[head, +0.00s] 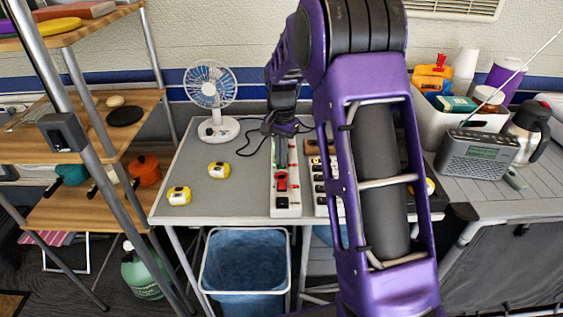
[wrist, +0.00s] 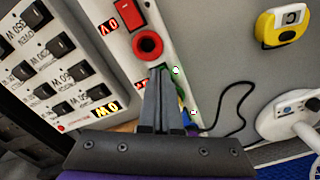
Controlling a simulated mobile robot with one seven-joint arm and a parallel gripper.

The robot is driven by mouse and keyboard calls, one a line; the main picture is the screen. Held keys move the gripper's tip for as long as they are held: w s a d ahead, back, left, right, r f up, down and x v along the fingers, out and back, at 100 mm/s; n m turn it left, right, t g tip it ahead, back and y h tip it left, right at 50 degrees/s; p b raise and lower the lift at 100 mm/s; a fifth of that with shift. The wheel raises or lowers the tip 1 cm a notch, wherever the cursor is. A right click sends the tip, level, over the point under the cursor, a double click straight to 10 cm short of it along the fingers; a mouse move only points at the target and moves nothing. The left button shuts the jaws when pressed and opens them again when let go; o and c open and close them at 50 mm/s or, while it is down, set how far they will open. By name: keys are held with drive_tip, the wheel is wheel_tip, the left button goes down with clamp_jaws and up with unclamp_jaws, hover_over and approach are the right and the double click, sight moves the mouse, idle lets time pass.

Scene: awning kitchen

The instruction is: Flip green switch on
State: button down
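A long white switch strip (head: 287,211) lies on the grey table, with a red switch near its front end. In the wrist view the strip (wrist: 118,50) shows a red rocker switch (wrist: 131,14) and a round red button (wrist: 147,44). A green part (wrist: 181,97), seemingly the green switch, peeks out beside my fingers and is mostly hidden by them. My gripper (wrist: 161,70) has its two fingers close together, with nothing visible between them. Its tips are over the strip by the round red button; contact cannot be told. In the head view my gripper (head: 282,131) is at the strip's far part.
A second panel with several black switches (wrist: 62,45) lies beside the strip. A fan (head: 211,92), a black cable (wrist: 235,110) and yellow tape measures (head: 218,170) (head: 179,195) are on the other side. A blue bin (head: 246,260) stands below the table's front edge.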

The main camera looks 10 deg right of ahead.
drive_tip(key=shift+r+p, duration=2.8)
drive_tip(key=shift+r, duration=0.6)
